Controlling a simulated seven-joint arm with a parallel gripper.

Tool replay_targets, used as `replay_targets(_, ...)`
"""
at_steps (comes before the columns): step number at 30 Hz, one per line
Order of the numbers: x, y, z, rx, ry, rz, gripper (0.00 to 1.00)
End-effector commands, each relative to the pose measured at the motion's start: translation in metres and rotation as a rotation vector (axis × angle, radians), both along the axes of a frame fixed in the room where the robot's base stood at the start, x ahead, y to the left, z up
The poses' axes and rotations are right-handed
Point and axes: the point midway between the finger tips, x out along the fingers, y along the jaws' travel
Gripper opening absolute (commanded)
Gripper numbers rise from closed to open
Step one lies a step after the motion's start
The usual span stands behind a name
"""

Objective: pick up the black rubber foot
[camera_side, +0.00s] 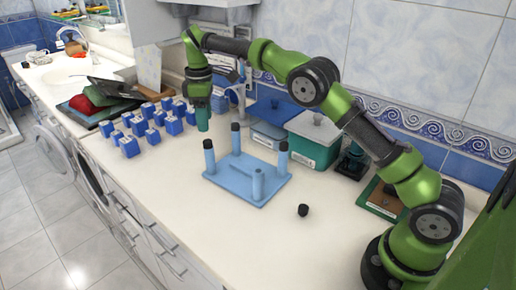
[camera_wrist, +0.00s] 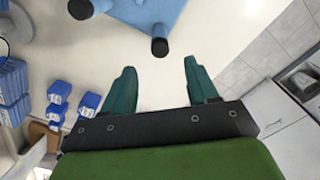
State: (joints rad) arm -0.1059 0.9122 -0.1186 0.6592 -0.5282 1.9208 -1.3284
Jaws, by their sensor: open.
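The black rubber foot (camera_side: 303,210) lies loose on the white counter, right of a light blue upturned stool-like frame (camera_side: 235,178). Three of the frame's upright legs have black ends; the near right leg (camera_side: 258,184) shows a bare blue top. In the wrist view, part of the frame (camera_wrist: 143,14) and two black-ended legs show at the top; the loose foot is not seen there. My gripper (camera_side: 203,120) is above the counter behind and left of the frame, well away from the foot. Its teal fingers (camera_wrist: 159,66) are apart with nothing between them.
Several blue-and-white blocks (camera_side: 153,136) stand left of my gripper. A teal box with a grey lid (camera_side: 314,140) and a blue-lidded box stand behind the frame. A green-and-brown board (camera_side: 383,198) lies at the right. The counter in front of the foot is clear.

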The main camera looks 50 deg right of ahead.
Motion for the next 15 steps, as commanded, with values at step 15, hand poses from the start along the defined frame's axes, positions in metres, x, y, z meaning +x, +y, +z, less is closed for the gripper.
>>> replay_targets(15,0.0,0.0,-0.065,0.001,-0.001,0.005,0.58)
